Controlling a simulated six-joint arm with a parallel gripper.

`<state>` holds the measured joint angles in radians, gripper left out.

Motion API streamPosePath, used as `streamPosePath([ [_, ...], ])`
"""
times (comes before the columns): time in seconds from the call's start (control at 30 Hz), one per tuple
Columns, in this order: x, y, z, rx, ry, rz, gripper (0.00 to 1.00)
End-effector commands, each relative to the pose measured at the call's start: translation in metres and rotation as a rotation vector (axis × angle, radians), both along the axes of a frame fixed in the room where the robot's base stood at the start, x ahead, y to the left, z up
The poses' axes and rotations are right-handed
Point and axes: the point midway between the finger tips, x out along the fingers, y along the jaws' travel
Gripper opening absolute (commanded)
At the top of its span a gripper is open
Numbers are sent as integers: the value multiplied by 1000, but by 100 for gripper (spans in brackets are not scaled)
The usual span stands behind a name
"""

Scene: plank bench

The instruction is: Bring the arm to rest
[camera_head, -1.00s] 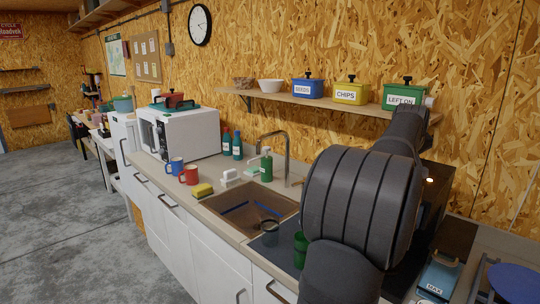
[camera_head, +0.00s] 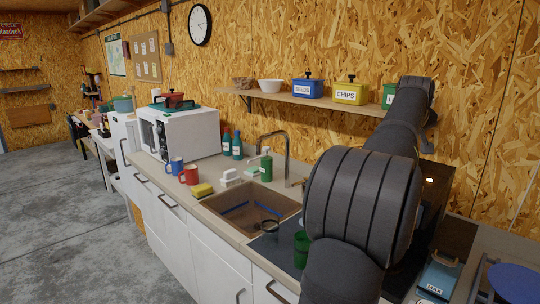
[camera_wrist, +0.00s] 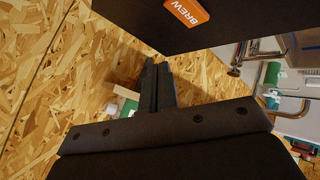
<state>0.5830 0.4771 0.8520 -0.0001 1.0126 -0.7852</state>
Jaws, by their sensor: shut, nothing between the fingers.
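My arm fills the right of the head view, its upper link rising in front of the shelf and the green box. My gripper is not visible in the head view. In the wrist view my gripper (camera_wrist: 156,84) is shut, its two dark fingers side by side with nothing held. The chipboard wall lies behind and left of the fingers.
A dark box labelled BREW (camera_wrist: 187,12) is close to the fingers in the wrist view. The shelf (camera_head: 272,98) holds a blue box (camera_head: 308,89) and a yellow box (camera_head: 350,94). A sink (camera_head: 219,213) and a green glass (camera_head: 301,255) are left of my arm.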

Motion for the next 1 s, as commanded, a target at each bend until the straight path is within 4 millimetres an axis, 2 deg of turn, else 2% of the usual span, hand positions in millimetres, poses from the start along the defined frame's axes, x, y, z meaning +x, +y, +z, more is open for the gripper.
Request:
streamPosePath([
  [0.17,0,0,-9,1,1,0,0],
  [0.4,0,0,-42,2,2,0,0],
  [0.6,0,0,-62,1,1,0,0],
  [1.0,0,0,-66,0,0,0,0],
])
